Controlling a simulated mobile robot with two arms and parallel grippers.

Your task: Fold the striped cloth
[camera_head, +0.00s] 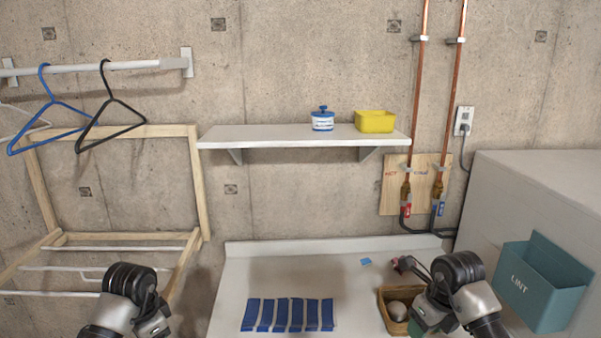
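The striped cloth (288,314) lies flat on the pale worktop (240,275) in the lower middle of the head view. It shows as a wide, short rectangle of blue and white stripes. My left arm comes in at the lower left, well to the left of the cloth; its gripper fingers are not in the picture. My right arm comes in at the lower right, to the right of the cloth and partly over a basket; I cannot see its gripper fingers either. Neither arm covers the cloth.
A brown basket (384,311) with a rounded pale item stands right of the cloth. A small blue piece (366,262) lies behind. A teal lint bin (541,285) is on the white cabinet (540,185). A shelf (270,135) hangs above. The worktop behind the cloth is clear.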

